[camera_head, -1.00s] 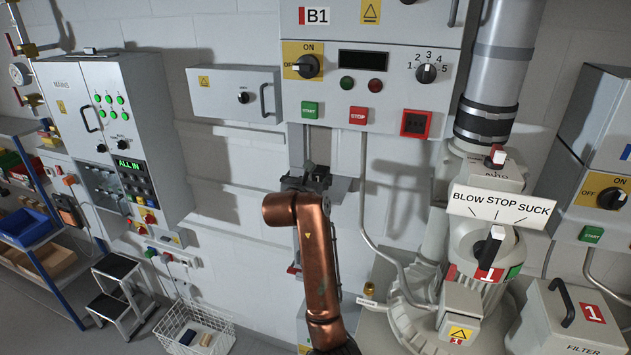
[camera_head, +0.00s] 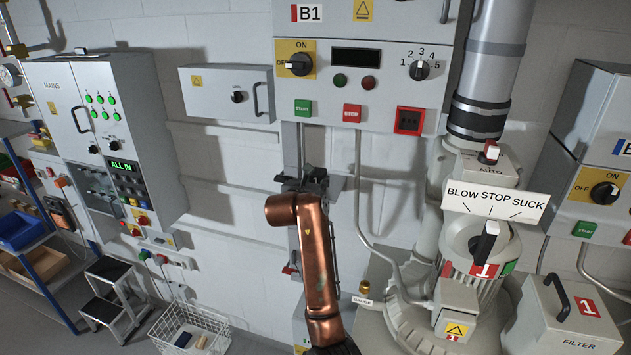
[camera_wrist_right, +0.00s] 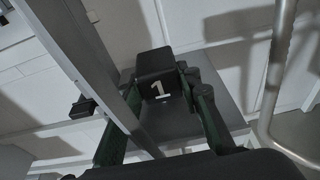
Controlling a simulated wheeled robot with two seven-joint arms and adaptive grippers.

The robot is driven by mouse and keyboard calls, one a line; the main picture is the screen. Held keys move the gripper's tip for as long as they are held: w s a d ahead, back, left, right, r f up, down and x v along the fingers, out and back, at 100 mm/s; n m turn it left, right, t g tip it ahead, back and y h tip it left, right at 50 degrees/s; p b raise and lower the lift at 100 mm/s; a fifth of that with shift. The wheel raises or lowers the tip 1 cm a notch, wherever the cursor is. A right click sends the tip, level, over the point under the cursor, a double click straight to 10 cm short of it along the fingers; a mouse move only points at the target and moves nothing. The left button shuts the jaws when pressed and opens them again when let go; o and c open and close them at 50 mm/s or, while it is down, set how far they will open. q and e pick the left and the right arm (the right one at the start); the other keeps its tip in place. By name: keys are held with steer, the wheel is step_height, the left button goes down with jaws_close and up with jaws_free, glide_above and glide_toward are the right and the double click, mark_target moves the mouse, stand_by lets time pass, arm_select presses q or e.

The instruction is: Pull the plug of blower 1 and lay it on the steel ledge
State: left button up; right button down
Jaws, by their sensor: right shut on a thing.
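The plug (camera_wrist_right: 158,85) is a dark block with a white 1. In the right wrist view it sits between the green fingers of my right gripper (camera_wrist_right: 155,105), which is shut on it. The grey steel ledge (camera_wrist_right: 228,98) shows right behind the plug; I cannot tell if they touch. In the head view my right gripper (camera_head: 306,180) is at the ledge (camera_head: 336,184), below the blower 1 control box (camera_head: 385,85); the plug is hard to make out there. The red-framed socket (camera_head: 409,121) on the box shows dark holes and no plug. My left gripper is not in view.
A grey conduit (camera_head: 361,200) runs down the wall right of the ledge. A vertical rail (camera_wrist_right: 85,65) passes close to my gripper on its left. The blower with its selector (camera_head: 487,241) stands to the right. A wire basket (camera_head: 190,330) stands on the floor at left.

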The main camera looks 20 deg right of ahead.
steer(key=c, duration=1.4)
jaws_free()
steer(key=shift+o, duration=0.9)
steer(key=o, duration=0.4)
steer(key=shift+o, duration=0.2)
steer(key=shift+s+a, duration=0.1)
steer(key=s+a+b, duration=0.1)
steer(key=s+a, duration=0.4)
steer(key=s, duration=0.3)
steer(key=shift+a+r+b, duration=0.25)
steer(key=shift+r+b, duration=0.1)
steer(key=shift+r, duration=0.1)
steer(key=shift+a, duration=0.1)
